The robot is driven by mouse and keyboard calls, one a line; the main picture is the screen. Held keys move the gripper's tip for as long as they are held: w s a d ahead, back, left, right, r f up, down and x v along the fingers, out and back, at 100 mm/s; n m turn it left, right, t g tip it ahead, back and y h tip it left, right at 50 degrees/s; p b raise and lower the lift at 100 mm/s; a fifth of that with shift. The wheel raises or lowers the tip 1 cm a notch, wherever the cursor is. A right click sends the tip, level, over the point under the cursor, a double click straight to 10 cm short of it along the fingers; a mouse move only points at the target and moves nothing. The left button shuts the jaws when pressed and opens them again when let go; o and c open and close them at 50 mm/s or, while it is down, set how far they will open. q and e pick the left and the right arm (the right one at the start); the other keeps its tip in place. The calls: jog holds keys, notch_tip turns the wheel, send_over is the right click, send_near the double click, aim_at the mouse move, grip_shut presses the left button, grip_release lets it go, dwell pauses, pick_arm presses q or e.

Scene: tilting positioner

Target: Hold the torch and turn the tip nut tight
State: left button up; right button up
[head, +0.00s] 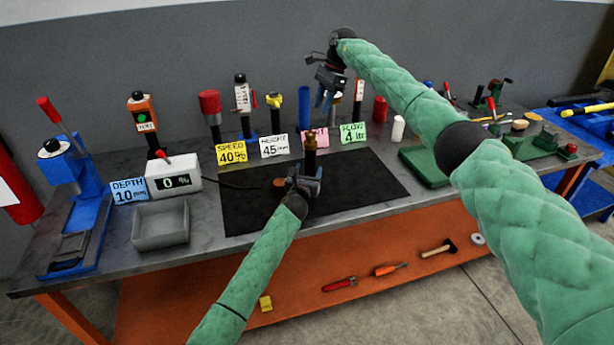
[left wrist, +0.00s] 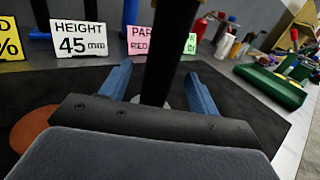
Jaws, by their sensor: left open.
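The torch (head: 310,160) stands upright on the black mat, a dark tube with a brass-coloured upper part (head: 310,139). In the left wrist view, the dark tube (left wrist: 168,55) rises between the two blue fingers of my left gripper (left wrist: 160,92). The fingers are apart, with gaps showing on both sides of the tube. My left gripper (head: 304,180) is low at the torch in the head view and hides its foot.
A copper-coloured disc (head: 279,183) lies on the black mat (head: 355,187) beside my left gripper. Sign cards and upright tools line the back. A grey bin (head: 160,225) and a blue press (head: 75,205) stand left; a green tray (head: 424,166) lies right. The mat's right part is free.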

aim_at(311, 163)
pick_arm(q)
jog(key=shift+x, duration=2.65)
